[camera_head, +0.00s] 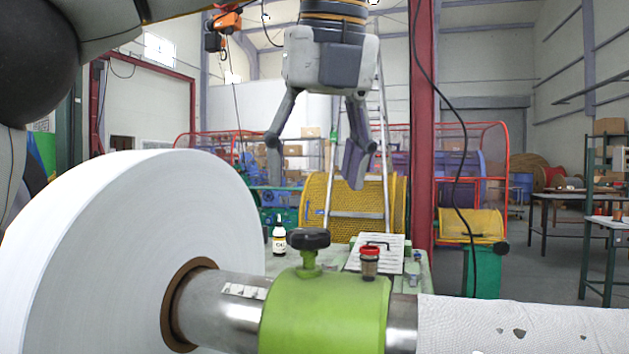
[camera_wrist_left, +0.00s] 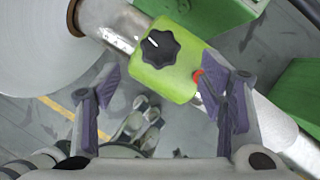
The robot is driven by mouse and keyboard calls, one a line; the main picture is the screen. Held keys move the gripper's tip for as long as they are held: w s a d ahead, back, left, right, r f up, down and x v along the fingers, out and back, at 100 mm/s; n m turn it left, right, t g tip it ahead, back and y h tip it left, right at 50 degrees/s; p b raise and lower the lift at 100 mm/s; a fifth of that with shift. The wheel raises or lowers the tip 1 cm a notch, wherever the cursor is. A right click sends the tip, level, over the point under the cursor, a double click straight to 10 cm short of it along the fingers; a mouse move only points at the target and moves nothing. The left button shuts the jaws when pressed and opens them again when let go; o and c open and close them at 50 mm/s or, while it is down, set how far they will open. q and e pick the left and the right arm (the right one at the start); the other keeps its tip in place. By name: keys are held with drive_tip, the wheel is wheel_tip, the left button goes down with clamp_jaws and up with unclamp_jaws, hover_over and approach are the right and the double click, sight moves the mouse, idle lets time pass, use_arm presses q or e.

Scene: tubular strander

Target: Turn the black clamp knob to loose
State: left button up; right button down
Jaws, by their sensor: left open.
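The black clamp knob (camera_head: 310,240) stands on a short green stem on top of the green clamp collar (camera_head: 325,316), which is around a steel shaft. In the left wrist view the lobed black knob (camera_wrist_left: 160,48) carries a white line mark pointing to the upper left, on the green collar (camera_wrist_left: 172,82). My left gripper (camera_head: 318,168) hangs open and empty above the knob, fingers pointing down and apart from it. In the left wrist view the open fingers (camera_wrist_left: 155,100) lie either side of the picture, with the knob ahead between them. My right gripper is not in view.
A large white reel (camera_head: 130,255) sits on the shaft at the left. Behind are a bottle (camera_head: 279,238), a white sheet (camera_head: 376,254) and a red post (camera_head: 422,130). A white-wrapped roll (camera_head: 520,325) extends right.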

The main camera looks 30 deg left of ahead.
sight(308, 230)
use_arm(q)
wheel_tip(308, 230, up, 4)
drive_tip(key=s+a+m+t+h, duration=0.2)
drive_tip(key=s+a+m+h, duration=0.1)
drive_tip(key=m, duration=0.6)
drive_tip(key=x, duration=1.2)
drive_tip(key=shift+s+d, duration=0.2)
drive_tip(key=shift+d, duration=0.15)
drive_tip(key=c, duration=1.2)
